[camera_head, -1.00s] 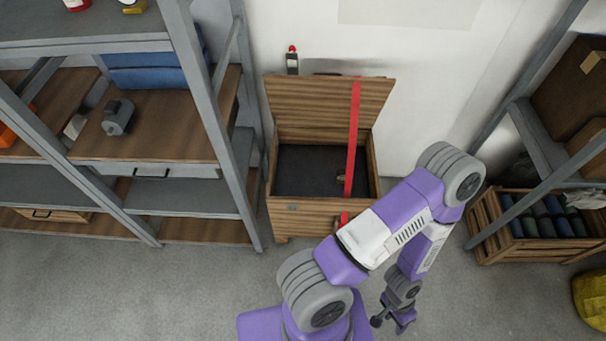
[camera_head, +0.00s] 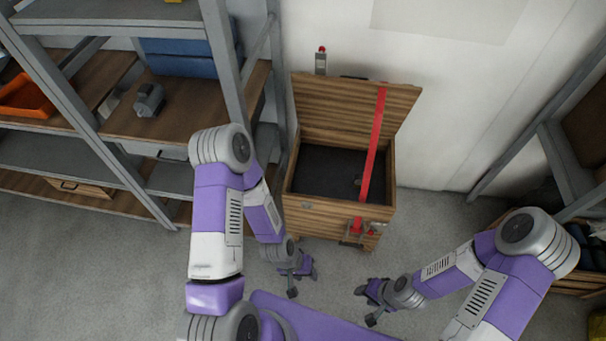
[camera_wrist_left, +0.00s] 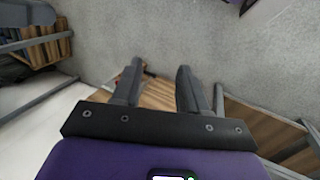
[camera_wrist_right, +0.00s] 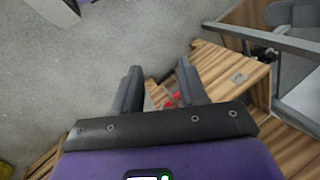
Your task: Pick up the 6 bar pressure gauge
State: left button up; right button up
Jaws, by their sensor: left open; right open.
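I cannot pick out the 6 bar pressure gauge for certain in any view. A small brownish item (camera_head: 357,181) lies in the open wooden chest (camera_head: 318,216), beside the red strap (camera_head: 372,150), too small to identify. My left gripper (camera_head: 307,268) is open and empty, low in front of the chest; its fingers also show in the left wrist view (camera_wrist_left: 157,84). My right gripper (camera_head: 369,292) is open and empty, to the right of the left one, in front of the chest; its fingers show in the right wrist view (camera_wrist_right: 161,80), with the chest beyond them.
The chest lid (camera_head: 335,108) stands raised against the wall. Red and metal fittings (camera_head: 357,227) sit at the chest's front right. A shelf rack on the left holds a grey motor-like part (camera_head: 149,100) and an orange tray (camera_head: 25,97).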

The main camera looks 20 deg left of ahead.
aim_at(357, 179)
jog(key=u, duration=0.95)
jog(key=i, duration=1)
